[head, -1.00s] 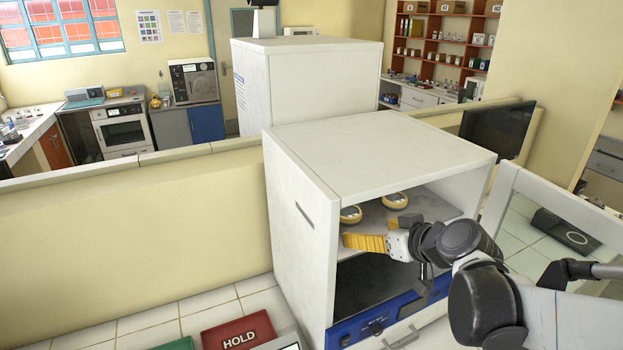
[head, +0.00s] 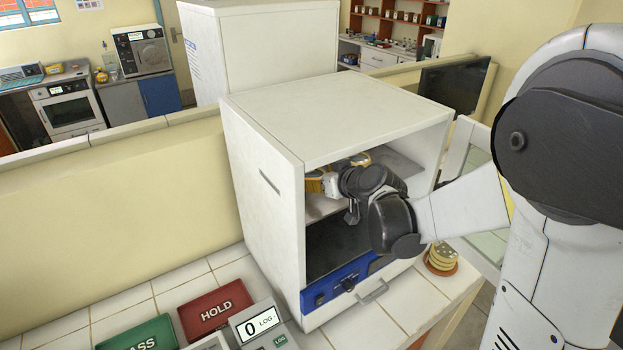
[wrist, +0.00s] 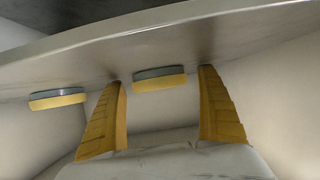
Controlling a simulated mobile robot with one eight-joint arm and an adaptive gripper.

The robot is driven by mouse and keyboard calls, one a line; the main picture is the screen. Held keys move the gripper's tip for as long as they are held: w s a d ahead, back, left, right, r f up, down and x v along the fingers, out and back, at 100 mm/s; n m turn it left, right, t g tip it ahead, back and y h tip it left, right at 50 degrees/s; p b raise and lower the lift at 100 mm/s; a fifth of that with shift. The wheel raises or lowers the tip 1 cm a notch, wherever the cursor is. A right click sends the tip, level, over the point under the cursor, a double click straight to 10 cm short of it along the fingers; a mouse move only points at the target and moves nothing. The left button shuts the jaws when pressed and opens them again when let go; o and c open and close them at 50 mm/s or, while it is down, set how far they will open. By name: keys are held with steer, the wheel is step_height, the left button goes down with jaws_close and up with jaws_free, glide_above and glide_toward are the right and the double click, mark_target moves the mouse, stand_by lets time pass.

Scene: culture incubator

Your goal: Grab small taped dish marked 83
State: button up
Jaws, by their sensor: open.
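Two small round dishes with yellow tape around their sides are on the incubator shelf (head: 322,209). In the wrist view one dish (wrist: 160,84) appears between my open fingertips, a little beyond them, and the other dish (wrist: 57,98) lies to the left, outside the fingers. No number is readable on either, so I cannot tell which is 83. In the head view a dish (head: 361,159) shows just behind my wrist; the other is hidden. My gripper (wrist: 162,75) has yellow ridged fingers, spread and empty, inside the upper compartment of the incubator (head: 268,190).
The incubator's roof and side walls closely surround my gripper. Its open door (head: 462,150) stands at the right. A stack of yellow-taped dishes (head: 441,257) is on the counter by the front right. A red HOLD pad (head: 215,312) and a LOG device (head: 262,326) lie in front.

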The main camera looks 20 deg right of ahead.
steer(key=c, duration=1.3)
